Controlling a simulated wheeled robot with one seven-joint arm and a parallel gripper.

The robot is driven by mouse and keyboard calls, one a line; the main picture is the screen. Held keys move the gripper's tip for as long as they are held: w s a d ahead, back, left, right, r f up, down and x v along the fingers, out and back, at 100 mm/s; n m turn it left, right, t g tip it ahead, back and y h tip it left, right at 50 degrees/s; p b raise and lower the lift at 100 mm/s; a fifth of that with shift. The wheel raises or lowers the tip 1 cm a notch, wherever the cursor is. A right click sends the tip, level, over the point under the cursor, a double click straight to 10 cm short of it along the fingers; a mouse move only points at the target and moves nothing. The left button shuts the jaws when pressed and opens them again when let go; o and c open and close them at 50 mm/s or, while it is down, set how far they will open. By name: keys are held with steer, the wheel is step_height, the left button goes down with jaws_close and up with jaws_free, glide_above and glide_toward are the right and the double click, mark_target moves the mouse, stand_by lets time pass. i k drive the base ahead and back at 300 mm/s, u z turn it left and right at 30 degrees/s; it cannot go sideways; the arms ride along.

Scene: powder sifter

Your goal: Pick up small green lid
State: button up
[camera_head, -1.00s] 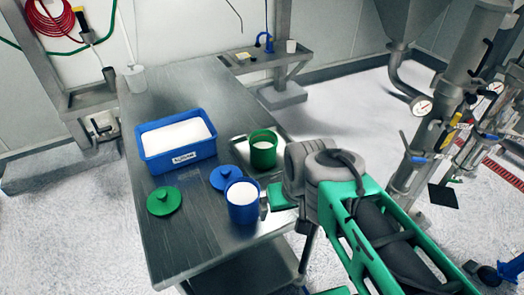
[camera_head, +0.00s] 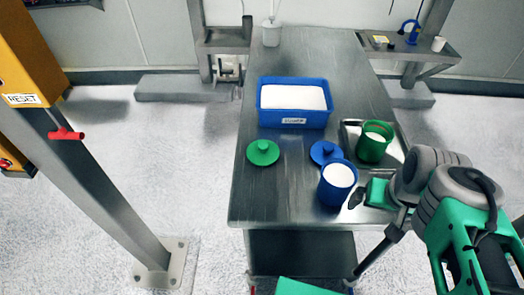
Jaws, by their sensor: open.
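The small green lid (camera_head: 263,153) is round with a knob on top. It lies flat near the left edge of the metal table (camera_head: 268,198). My gripper (camera_head: 357,197) is at the table's right side, just right of the blue cup (camera_head: 337,185). It is open, and the blue cup and a blue lid (camera_head: 325,152) stand between it and the green lid. The fingers are small in view and partly hidden by my arm.
A blue bin (camera_head: 293,122) of white powder stands behind the lids. A green cup (camera_head: 375,142) of powder stands on a metal tray (camera_head: 351,128) at right. A post (camera_head: 105,195) with a red handle (camera_head: 66,134) stands on the floor at left. The table's front left is bare.

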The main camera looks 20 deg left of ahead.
mark_target(260, 152)
steer(key=k, duration=1.2)
steer(key=u, duration=0.95)
steer(key=i, duration=1.25)
steer(key=z, duration=0.05)
